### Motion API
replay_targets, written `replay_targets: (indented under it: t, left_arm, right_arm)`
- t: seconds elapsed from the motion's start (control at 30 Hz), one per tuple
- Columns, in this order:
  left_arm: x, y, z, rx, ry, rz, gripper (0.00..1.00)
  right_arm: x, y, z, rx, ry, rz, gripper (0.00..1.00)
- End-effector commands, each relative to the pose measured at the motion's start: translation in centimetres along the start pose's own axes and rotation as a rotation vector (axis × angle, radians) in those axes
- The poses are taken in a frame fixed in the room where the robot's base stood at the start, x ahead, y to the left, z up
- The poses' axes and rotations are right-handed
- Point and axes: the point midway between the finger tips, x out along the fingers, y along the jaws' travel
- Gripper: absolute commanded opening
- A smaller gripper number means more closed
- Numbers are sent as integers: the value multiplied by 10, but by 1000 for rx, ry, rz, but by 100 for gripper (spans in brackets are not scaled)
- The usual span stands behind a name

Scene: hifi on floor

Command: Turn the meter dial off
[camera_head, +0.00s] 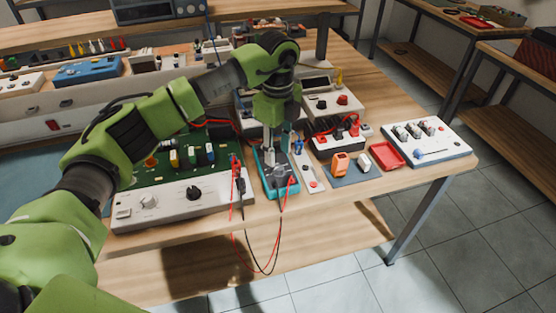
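The meter (283,189) is a teal handheld box lying on the workbench near its front edge. Its round grey dial (279,172) shows on the middle of its face; which way it points is too small to tell. Red and black leads run from the meter area and hang over the bench edge. My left arm reaches in from the left, and my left gripper (268,147) points down over the far end of the meter. It hides the meter's display area. The fingers look narrow and close together; whether they touch the meter is unclear. My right gripper is not in view.
Left of the meter is a green circuit board unit (176,198) with knobs and probes. Right of it are a narrow white switch strip (309,174), an orange item (340,163), a red tray (388,155) and a white panel (427,142). Free floor lies at the front right.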

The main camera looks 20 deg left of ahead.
Motion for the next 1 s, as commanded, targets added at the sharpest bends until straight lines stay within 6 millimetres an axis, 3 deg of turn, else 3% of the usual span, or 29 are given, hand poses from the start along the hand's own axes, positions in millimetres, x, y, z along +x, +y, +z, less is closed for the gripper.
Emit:
replay_targets:
  t: [0.1, 0.33, 1.0]
  left_arm:
    - [-28, -1, 0, 1, -1, -4, 35]
    - [-62, -1, 0, 0, -1, -2, 35]
    - [-70, 0, 0, 1, 0, 0, 35]
  right_arm:
    - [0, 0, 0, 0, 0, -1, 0]
    - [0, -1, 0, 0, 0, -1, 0]
    - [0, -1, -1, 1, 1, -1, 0]
